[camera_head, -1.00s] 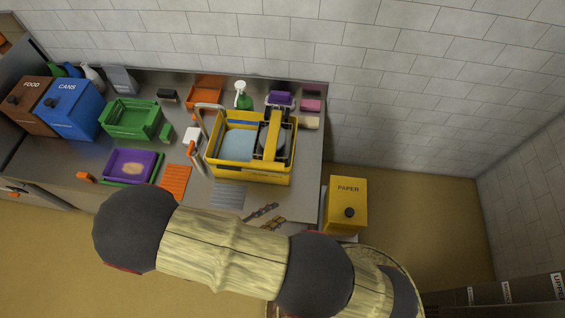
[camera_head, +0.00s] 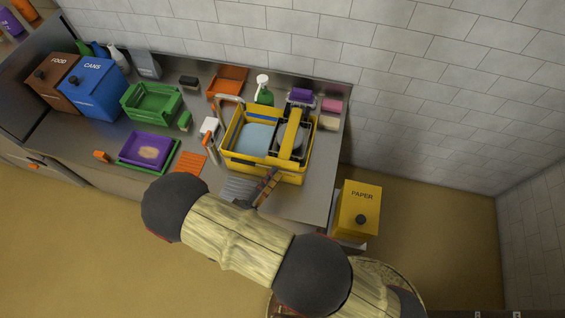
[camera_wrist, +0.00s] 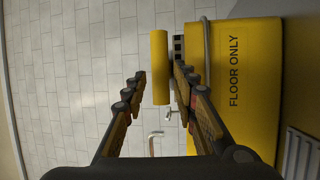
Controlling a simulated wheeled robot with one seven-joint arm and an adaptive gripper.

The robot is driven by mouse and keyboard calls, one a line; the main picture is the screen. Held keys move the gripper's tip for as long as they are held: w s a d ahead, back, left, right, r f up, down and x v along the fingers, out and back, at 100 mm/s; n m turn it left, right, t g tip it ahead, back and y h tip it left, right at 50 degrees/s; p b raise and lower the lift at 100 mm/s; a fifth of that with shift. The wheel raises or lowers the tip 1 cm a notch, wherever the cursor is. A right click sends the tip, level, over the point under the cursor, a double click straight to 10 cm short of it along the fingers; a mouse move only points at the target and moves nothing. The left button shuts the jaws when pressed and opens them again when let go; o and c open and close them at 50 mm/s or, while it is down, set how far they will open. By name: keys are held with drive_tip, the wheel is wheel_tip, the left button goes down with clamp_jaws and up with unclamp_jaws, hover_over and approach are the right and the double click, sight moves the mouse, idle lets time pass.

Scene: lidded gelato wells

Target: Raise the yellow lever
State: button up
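The yellow lever (camera_head: 291,133) is a thick bar on the wringer at the right part of a yellow bucket (camera_head: 234,165) holding bluish water. In the wrist view the lever (camera_wrist: 160,62) shows as a yellow bar lying between the lines of my two fingers. My gripper (camera_wrist: 160,80) is open, with a fingertip on each side of the bar. I cannot tell whether either touches it. In the head view my gripper (camera_head: 266,187) is at the front edge of the bucket, its wrist partly hidden by my arm. The bucket wall reads "FLOOR ONLY" in the wrist view.
An orange-handled tool (camera_head: 209,148) and a curved handle (camera_head: 230,98) are left of the bucket. A yellow PAPER bin (camera_head: 359,211) is right of the counter.

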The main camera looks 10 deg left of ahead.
sight(282, 162)
drive_tip(key=shift+b+x, duration=0.55)
drive_tip(key=shift+x, duration=2.25)
drive_tip(key=shift+c, duration=1.3)
drive_tip(key=c, duration=0.4)
clamp_jaws()
